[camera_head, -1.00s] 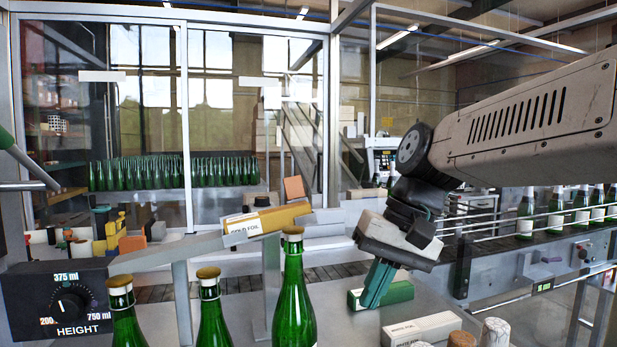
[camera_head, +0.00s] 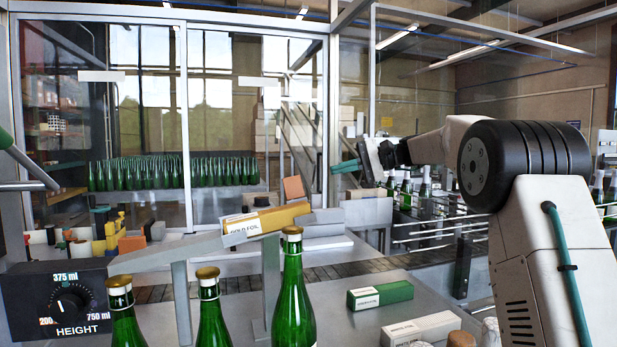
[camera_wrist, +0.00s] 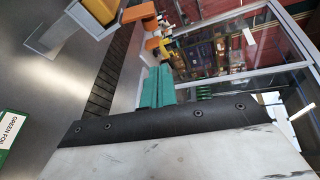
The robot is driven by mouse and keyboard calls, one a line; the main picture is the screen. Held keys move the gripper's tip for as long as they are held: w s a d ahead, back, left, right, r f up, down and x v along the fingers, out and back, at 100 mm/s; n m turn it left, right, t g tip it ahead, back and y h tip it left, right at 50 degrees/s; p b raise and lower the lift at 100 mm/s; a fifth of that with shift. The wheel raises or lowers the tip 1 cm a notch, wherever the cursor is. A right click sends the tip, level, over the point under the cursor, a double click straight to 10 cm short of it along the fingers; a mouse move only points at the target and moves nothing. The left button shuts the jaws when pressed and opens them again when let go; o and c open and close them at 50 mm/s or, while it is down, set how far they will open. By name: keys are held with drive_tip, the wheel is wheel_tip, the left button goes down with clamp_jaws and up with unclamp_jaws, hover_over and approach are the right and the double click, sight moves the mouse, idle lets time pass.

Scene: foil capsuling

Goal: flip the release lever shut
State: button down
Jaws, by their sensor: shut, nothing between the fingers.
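A lever with a green grip (camera_head: 5,138) and a grey metal rod (camera_head: 32,168) juts in at the left edge of the head view, above the height dial. It looks like the release lever, but its base is cut off by the picture edge. My gripper (camera_head: 345,166) is far to the right of it, raised before the glazed frame, its teal fingers pointing left. In the wrist view the teal fingers (camera_wrist: 158,88) lie together, with nothing between them. I cannot make out the lever in the wrist view.
Several green bottles stand in front, one of them tallest (camera_head: 293,295). Behind them a sloped rail (camera_head: 165,252) bears a gold foil box (camera_head: 268,220). A green box (camera_head: 380,295) and a white box (camera_head: 420,329) lie on the table. The height dial (camera_head: 72,303) is at lower left.

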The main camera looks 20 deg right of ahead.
sight(293, 188)
drive_tip(key=a+f, duration=0.1)
drive_tip(key=a, duration=0.8)
drive_tip(key=shift+s+a+f, duration=0.25)
drive_tip(key=shift+s, duration=0.15)
idle(0.4)
drive_tip(key=shift+s+r+n, duration=0.1)
drive_tip(key=shift+n, duration=0.2)
